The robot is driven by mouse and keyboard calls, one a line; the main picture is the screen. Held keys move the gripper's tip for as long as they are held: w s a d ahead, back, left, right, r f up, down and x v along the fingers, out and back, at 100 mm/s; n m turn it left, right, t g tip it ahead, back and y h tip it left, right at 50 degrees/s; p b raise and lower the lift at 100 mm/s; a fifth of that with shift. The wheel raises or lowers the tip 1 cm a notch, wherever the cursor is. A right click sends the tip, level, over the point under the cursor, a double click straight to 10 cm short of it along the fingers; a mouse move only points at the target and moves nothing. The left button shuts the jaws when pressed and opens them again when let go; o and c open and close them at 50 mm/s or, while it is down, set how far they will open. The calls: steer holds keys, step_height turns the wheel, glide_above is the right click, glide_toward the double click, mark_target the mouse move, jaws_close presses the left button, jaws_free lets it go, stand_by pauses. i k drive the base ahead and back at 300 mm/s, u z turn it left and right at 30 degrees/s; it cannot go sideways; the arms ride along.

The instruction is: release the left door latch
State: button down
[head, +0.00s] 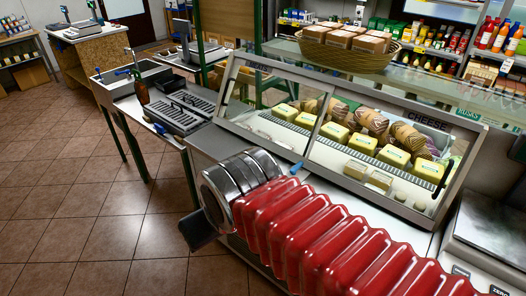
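The glass-fronted cheese case (225,122) stands in the middle, with two slanted glass panels in metal frames and a post between them. A small blue latch (296,168) shows at the lower front edge near the foot of that post, just above my arm. It looks like the left door's latch, but its exact position is too small to tell. My red ribbed arm crosses the lower right in front of the case. A dark flat part of my gripper (197,230) shows past the metal collar, left of and below the latch and apart from it. Its fingertips are hidden.
Cheese blocks (335,131) and wrapped pieces lie inside the case. A wicker basket (345,57) of boxes stands on the glass shelf above. A scale (490,225) is at the right. A counter with a dark rack (180,115) and brown bottle (141,90) adjoins at left. Tiled floor (80,220) is clear at left.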

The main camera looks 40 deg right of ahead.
mark_target(298, 165)
steer(key=u, duration=0.15)
steer(key=i, duration=1.45)
steer(key=z, duration=0.15)
